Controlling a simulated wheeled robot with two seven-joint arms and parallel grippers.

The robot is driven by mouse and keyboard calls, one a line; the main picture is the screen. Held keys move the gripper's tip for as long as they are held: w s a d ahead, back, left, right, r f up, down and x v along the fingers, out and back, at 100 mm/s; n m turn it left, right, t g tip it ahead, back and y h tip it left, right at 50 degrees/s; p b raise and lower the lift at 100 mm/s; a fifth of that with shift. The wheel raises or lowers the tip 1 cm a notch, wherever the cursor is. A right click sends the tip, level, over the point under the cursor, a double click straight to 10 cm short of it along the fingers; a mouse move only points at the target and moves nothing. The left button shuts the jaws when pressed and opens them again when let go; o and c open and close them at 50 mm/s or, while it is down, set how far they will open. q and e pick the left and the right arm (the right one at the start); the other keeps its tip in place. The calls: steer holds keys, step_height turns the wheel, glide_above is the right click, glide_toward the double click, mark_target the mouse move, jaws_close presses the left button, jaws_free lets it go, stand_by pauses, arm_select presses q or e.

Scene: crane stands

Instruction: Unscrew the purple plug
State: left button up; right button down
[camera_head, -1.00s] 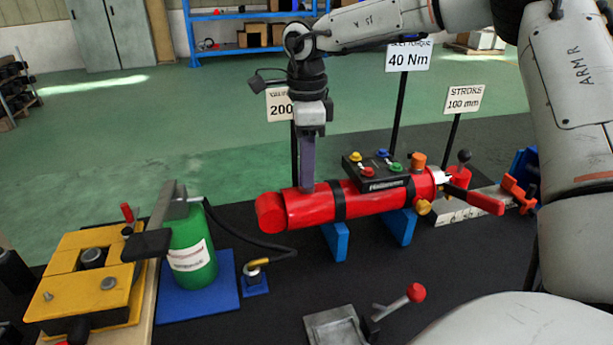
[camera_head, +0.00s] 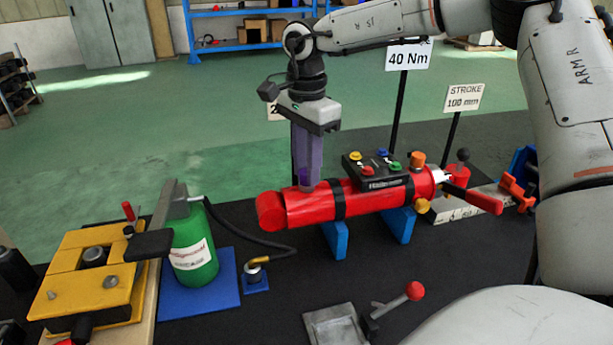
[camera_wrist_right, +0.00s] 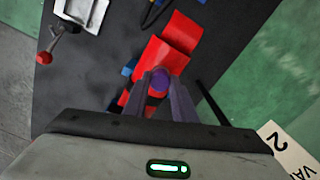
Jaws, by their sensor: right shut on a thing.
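The purple plug (camera_head: 305,178) sits on top of the red cylinder (camera_head: 310,209), near its left end. In the right wrist view the plug (camera_wrist_right: 159,80) shows as a round purple piece between the fingertips. My right gripper (camera_head: 307,184) points straight down from above and is shut on the plug, its purple-grey fingers partly hiding it. The red cylinder lies on blue supports (camera_head: 336,239). I cannot tell whether the plug is still seated in the cylinder. My left gripper is not in view.
A black panel with coloured knobs (camera_head: 378,170) sits on the cylinder just right of my gripper. A green bottle (camera_head: 194,255) and yellow blocks (camera_head: 88,262) stand at left. A red-knobbed lever (camera_head: 415,291) is in front. Sign posts (camera_head: 408,55) stand behind.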

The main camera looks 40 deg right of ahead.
steer(key=shift+w+r, duration=0.1)
steer(key=shift+r, duration=0.05)
steer(key=n, duration=0.3)
steer(key=shift+n+p, duration=0.3)
steer(key=shift+n, duration=0.8)
steer(key=n, duration=0.4)
steer(key=shift+n, duration=0.4)
steer(key=shift+p, duration=0.3)
steer(key=n, duration=0.4)
steer(key=shift+r+n, duration=0.1)
steer(key=shift+n, duration=0.6)
